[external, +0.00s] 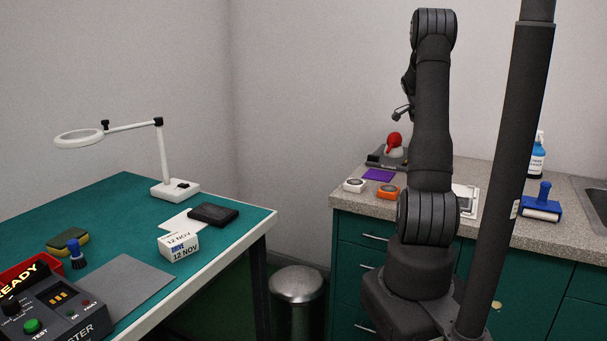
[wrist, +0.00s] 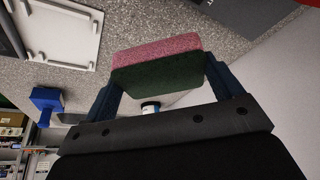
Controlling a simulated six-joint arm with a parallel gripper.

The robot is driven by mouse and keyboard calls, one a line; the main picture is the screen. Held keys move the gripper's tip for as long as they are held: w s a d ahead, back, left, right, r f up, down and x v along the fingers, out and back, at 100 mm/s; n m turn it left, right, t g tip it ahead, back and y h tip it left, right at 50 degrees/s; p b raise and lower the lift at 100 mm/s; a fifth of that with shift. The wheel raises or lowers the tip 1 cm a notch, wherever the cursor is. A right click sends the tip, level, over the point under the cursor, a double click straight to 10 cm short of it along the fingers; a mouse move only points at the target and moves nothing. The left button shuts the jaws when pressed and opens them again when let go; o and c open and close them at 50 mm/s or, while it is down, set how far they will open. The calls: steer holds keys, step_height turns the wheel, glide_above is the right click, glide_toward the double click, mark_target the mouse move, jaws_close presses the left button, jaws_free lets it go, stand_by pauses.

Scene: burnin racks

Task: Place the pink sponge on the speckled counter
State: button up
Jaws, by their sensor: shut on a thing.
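In the wrist view my gripper (wrist: 163,88) is shut on the pink sponge (wrist: 157,50), which has a dark green lower layer. One finger is at each end of the sponge. The grey speckled counter (wrist: 135,20) shows behind it; I cannot tell how far apart they are. In the external view the speckled counter (external: 572,228) stands at the right on green cabinets. My arm blocks part of it, and the pink sponge and my gripper are hidden there.
A yellow-green sponge (external: 68,243) lies on the teal table.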

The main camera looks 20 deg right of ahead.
steer(key=s+d+m+g+y, duration=0.1)
steer(key=s+d+m+g, duration=0.2)
steer(key=s+d+m, duration=1.05)
steer(key=w+f+n, duration=0.1)
steer(key=f, duration=0.1)
steer(key=w+d+f+n, duration=0.1)
steer(key=f+n, duration=0.1)
steer(key=w+f+n, duration=0.1)
steer(key=f+n, duration=0.1)
steer(key=shift+w+d, duration=0.25)
steer(key=shift+d, duration=0.1)
steer(key=shift+f, duration=2.05)
steer(key=o, duration=0.5)
steer(key=shift+f, duration=0.15)
steer(key=o, duration=0.3)
